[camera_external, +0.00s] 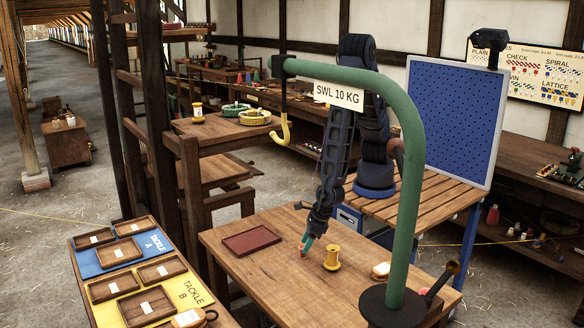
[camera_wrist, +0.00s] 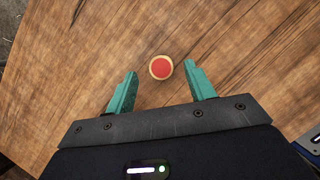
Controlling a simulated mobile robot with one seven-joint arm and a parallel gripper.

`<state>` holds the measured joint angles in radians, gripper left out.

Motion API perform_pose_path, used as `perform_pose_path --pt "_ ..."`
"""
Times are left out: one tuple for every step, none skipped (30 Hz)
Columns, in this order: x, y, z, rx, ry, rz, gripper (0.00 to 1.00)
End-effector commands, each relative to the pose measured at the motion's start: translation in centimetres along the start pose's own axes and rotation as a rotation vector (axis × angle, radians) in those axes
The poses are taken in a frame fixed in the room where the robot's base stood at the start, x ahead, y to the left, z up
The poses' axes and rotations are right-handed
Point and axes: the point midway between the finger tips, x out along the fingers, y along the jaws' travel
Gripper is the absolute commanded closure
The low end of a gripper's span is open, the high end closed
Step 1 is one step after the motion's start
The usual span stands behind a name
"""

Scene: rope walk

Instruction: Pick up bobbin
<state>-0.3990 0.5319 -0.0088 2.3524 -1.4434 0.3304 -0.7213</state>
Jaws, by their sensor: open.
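The bobbin (camera_external: 332,258) is a yellow spool standing upright on the wooden table (camera_external: 270,285). In the wrist view I look down on a round top with a red centre and pale rim, which appears to be this bobbin (camera_wrist: 161,68); it lies just beyond and between my fingertips. My gripper (camera_external: 305,245) is low over the table, just left of the bobbin in the external view. No contact with the bobbin shows.
A dark red tray (camera_external: 251,241) lies left of my gripper. A green crane post (camera_external: 409,190) with a hook rises at the table's front right. A small pale-topped item (camera_external: 381,270) sits right of the bobbin. Tackle trays (camera_external: 146,305) stand on a separate surface at left.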

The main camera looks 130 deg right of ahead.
Motion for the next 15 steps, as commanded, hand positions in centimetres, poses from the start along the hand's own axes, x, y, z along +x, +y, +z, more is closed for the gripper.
perform_pose_path --pt "0.7 -0.2 -0.2 -0.003 0.001 -0.004 0.46" --pt "1.0 -0.2 -0.2 -0.002 0.001 -0.003 0.46" --pt "1.5 -0.2 -0.4 -0.002 0.001 -0.003 0.46" --pt "1.8 -0.3 -0.5 -0.002 0.001 -0.003 0.46" --pt "2.1 -0.3 -0.5 -0.002 0.002 -0.003 0.46" --pt "2.6 -0.3 -0.5 -0.001 0.001 -0.002 0.46" --pt "2.9 -0.3 -0.5 -0.001 0.001 -0.002 0.46" --pt "3.1 -0.3 -0.5 -0.001 0.001 -0.002 0.46" --pt "3.4 -0.3 -0.5 -0.001 0.001 -0.002 0.46" --pt "3.6 -0.2 -0.4 -0.001 0.001 -0.001 0.46" --pt "3.7 -0.2 -0.4 0.000 0.001 -0.001 0.46" --pt "3.9 -0.2 -0.4 0.000 0.001 -0.001 0.46" --pt "3.9 -0.2 -0.4 0.000 0.001 0.000 0.46" --pt "4.0 -0.2 -0.4 0.000 0.000 0.000 0.46" --pt "4.0 -0.2 -0.4 0.000 0.000 0.000 0.46"
